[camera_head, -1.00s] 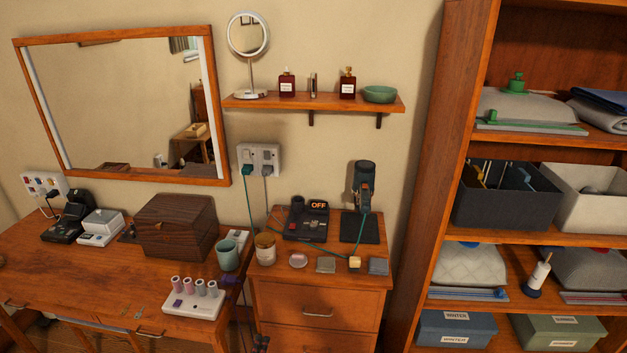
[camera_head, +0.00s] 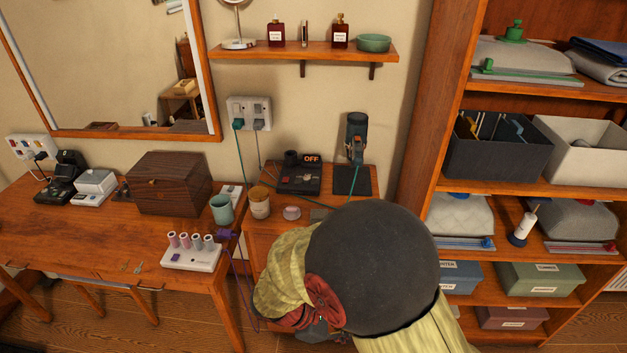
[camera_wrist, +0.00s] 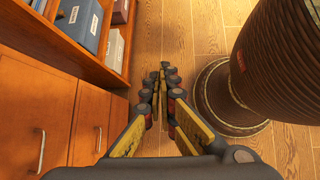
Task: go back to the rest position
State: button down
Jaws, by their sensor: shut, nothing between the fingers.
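My gripper (camera_wrist: 162,78) shows in the wrist view, pointing down toward the wooden floor. Its fingers are together with nothing between them. It is beside the drawer cabinet (camera_wrist: 75,110) and the shelf unit, apart from both. In the head view my arm fills the lower middle and hides most of the drawer cabinet; the gripper's fingertips cannot be made out there.
A desk (camera_head: 90,240) with a brown wooden box (camera_head: 168,183) stands at left. A tall shelf unit (camera_head: 425,120) with bins and boxes stands at right. A wall shelf (camera_head: 300,50) hangs above the cabinet. Bare floor (camera_wrist: 185,40) lies below my gripper.

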jog(key=s+d+r+m+t+y, duration=0.1)
jog(key=s+d+r+m+y, duration=0.1)
jog(key=r+m, duration=0.3)
jog(key=s+d+r+m+t+y, duration=0.2)
jog(key=r+m, duration=0.4)
jog(key=r, duration=0.7)
jog(key=s+d+r+m+t+y, duration=0.1)
jog(key=s+d+r+m+y, duration=0.3)
jog(key=s+d+r+m, duration=0.2)
notch_tip(320, 180, up, 3)
jog(key=shift+f+t, duration=0.1)
jog(key=shift+t, duration=0.3)
